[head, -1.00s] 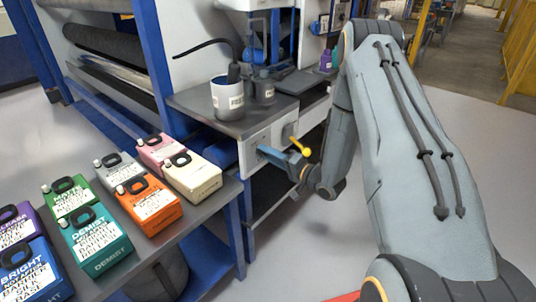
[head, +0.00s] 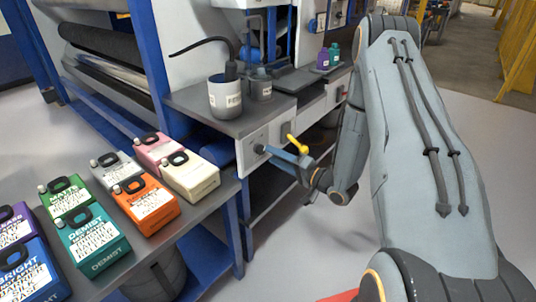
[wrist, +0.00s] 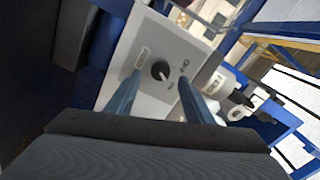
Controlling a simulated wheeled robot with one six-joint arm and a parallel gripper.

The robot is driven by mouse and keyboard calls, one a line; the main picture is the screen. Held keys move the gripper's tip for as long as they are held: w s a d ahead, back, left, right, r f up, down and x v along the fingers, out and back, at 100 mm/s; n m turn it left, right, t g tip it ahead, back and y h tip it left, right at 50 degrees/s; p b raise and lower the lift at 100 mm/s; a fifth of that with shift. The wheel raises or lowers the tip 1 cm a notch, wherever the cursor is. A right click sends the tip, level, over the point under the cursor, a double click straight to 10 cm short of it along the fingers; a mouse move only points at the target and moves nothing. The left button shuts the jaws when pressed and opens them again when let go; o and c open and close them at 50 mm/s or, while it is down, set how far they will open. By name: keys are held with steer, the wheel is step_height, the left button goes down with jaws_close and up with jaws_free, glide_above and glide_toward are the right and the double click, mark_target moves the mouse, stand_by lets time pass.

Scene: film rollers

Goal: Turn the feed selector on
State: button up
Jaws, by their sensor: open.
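The feed selector is a dark round knob (wrist: 160,70) on a light grey panel (wrist: 143,52), with a label and small marks around it; I cannot read its setting surely. In the head view, the knob (head: 260,149) sits on the front panel under the bench top. My gripper (wrist: 160,77) is open, with one blue finger to each side of the knob in the wrist view. In the head view, my gripper (head: 270,153) reaches toward the panel from the right, its fingertips close to the knob. I cannot tell whether they touch it. Nothing is held.
A labelled cup (head: 225,97) stands on the bench top (head: 215,122). Several coloured, labelled containers (head: 146,205) stand on the low table at left. The floor at right is clear.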

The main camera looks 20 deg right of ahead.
steer(key=shift+v, duration=1.65)
